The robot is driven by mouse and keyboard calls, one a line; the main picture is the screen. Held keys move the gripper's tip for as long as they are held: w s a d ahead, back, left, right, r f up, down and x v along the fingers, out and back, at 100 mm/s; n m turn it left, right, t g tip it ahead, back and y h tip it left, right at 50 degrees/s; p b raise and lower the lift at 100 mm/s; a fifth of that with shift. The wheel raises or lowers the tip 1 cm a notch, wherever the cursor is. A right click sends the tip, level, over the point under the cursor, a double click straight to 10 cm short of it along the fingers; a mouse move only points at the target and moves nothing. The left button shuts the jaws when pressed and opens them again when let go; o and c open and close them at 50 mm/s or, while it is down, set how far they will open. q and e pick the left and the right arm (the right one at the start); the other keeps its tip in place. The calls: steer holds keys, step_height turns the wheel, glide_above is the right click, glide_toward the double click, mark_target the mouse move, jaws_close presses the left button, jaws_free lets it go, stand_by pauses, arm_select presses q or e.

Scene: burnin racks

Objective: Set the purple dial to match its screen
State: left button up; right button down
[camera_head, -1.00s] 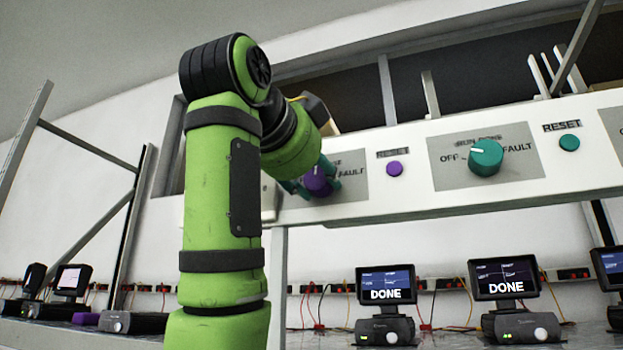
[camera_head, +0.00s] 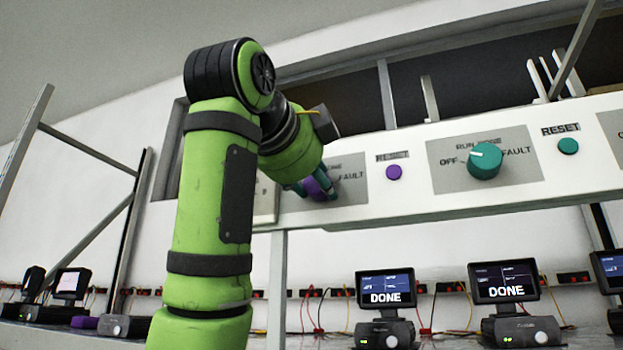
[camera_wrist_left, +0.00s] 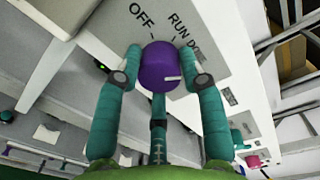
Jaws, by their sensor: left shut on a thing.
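The purple dial (camera_head: 314,188) sits on a grey label plate on the white panel, mostly hidden by my left gripper (camera_head: 312,187). In the left wrist view the teal fingers of my left gripper (camera_wrist_left: 160,64) are shut on the purple dial (camera_wrist_left: 156,62), one on each side. Its white pointer line points right in that view, roughly toward the partly hidden FAULT label. Two screens below the panel, one (camera_head: 386,288) and one (camera_head: 504,281), read DONE. My right gripper is not in view.
A purple reset button (camera_head: 394,172) is right of the dial. A teal dial (camera_head: 485,161) and teal reset button (camera_head: 568,146) are farther right on the panel.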

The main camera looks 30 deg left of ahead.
arm_select(q)
steer(key=shift+d, duration=0.1)
steer(key=o, duration=1.1)
steer(key=shift+w, duration=0.1)
steer(key=shift+o, duration=0.2)
steer(key=shift+w+d, duration=0.15)
steer(key=shift+d, duration=0.05)
steer(key=v, duration=0.7)
steer(key=shift+s, duration=0.3)
steer(key=shift+w, duration=0.1)
